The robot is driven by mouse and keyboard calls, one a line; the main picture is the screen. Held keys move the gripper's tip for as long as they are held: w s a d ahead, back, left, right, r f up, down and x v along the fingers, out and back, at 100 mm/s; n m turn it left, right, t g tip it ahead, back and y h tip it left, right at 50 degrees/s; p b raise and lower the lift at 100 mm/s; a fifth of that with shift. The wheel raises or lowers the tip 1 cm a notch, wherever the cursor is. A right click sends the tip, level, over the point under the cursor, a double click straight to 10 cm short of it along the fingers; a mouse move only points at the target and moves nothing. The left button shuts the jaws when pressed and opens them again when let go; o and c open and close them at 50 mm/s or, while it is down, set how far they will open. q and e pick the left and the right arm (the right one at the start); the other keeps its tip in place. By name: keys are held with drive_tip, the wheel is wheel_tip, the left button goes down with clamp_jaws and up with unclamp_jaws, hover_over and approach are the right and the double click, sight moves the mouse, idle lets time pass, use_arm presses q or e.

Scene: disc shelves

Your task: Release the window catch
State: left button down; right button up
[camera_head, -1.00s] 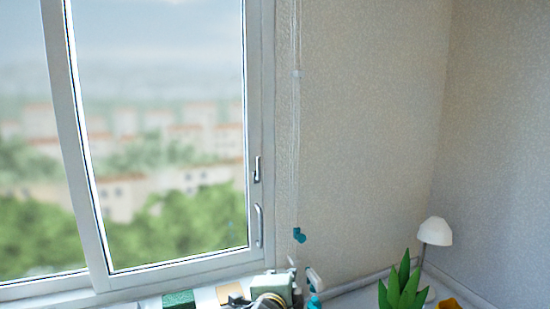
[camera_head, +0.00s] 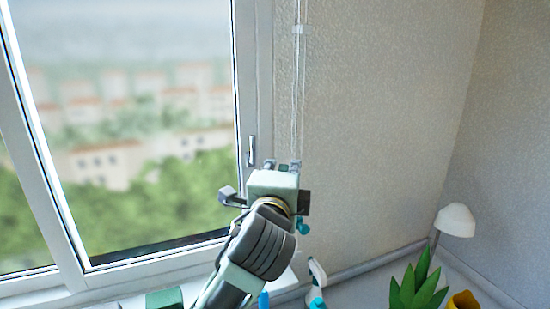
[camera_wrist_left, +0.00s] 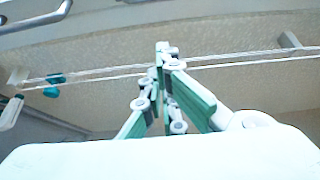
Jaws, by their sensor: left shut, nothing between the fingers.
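The window catch (camera_head: 252,150) is a small metal lever on the right side of the white window frame (camera_head: 262,90). It stands upright in the head view. My left gripper (camera_head: 282,164) is raised just below and to the right of the catch, apart from it in the picture. It covers the place of the lower pull handle. In the left wrist view the gripper's fingertips (camera_wrist_left: 163,50) are together and empty, with the blind cord (camera_wrist_left: 100,75) passing behind them. A curved metal handle (camera_wrist_left: 40,17) shows there at the upper left. My right gripper is not in view.
The cord's teal toggle (camera_head: 302,227) hangs beside my gripper. A spray bottle (camera_head: 316,280) stands on the sill below. A white lamp (camera_head: 455,220), a green plant (camera_head: 418,290) and a yellow pot (camera_head: 463,301) are at the right. The wall right of the cord is clear.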

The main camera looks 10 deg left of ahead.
sight(252, 151)
use_arm(q)
drive_tip(key=w+a+p, duration=0.4)
drive_tip(key=w+p, duration=0.2)
drive_tip(key=w, duration=0.2)
drive_tip(key=shift+a, duration=0.2)
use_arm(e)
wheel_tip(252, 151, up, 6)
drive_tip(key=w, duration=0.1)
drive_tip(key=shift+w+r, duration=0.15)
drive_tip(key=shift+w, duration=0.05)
use_arm(q)
drive_tip(key=shift+w+d+f, duration=0.1)
drive_tip(key=shift+w+f, duration=0.05)
